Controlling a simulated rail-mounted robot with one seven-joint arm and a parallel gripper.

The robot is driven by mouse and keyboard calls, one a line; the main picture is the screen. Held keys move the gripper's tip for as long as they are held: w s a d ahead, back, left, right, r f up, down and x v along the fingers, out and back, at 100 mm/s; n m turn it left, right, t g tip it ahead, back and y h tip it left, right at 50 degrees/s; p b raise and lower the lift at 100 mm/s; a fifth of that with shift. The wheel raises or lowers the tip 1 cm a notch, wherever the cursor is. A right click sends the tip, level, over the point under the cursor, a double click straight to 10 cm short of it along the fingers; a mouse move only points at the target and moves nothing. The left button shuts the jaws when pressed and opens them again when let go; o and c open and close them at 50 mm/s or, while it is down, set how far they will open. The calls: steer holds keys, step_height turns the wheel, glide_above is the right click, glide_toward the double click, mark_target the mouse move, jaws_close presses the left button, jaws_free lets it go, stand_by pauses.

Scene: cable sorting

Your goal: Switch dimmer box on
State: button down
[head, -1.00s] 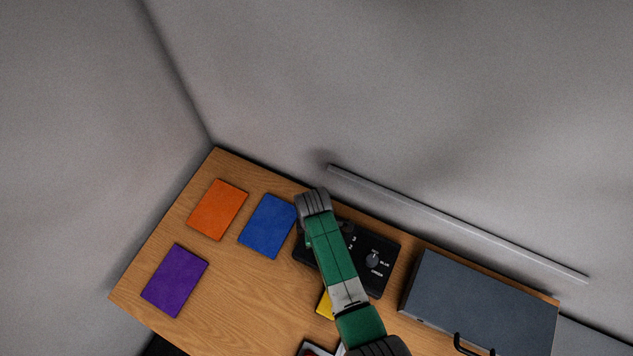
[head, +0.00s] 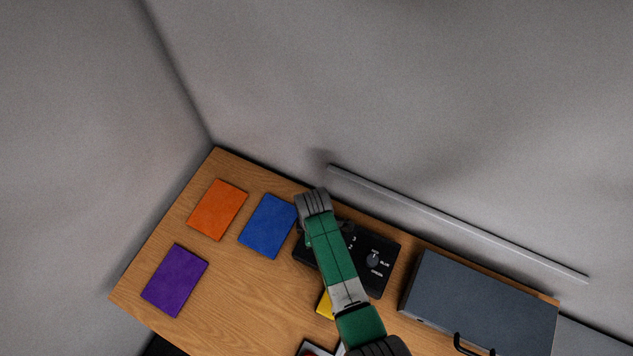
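The dimmer box (head: 385,246) is a flat black box on the wooden table, near its back edge. A round knob (head: 373,260) with small white lettering shows on its right part. My green and grey arm passes over the box and hides its middle and much of its left part. The arm's grey end is above the box's left back corner. My gripper's fingers are hidden under the arm, so I cannot see whether they are open or touch the box.
Orange (head: 218,209), blue (head: 268,226) and purple (head: 174,280) mats lie on the table's left side. A yellow mat (head: 325,305) is partly hidden by my arm. A large grey box (head: 483,300) with a black handle stands at the right. A grey rail (head: 455,222) runs behind the table.

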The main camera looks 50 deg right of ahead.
steer(key=shift+f+b, duration=0.75)
steer(key=shift+f, duration=0.2)
stand_by(0.7)
step_height(320, 180, up, 7)
steer(key=p, duration=0.7)
steer(key=shift+r, duration=0.15)
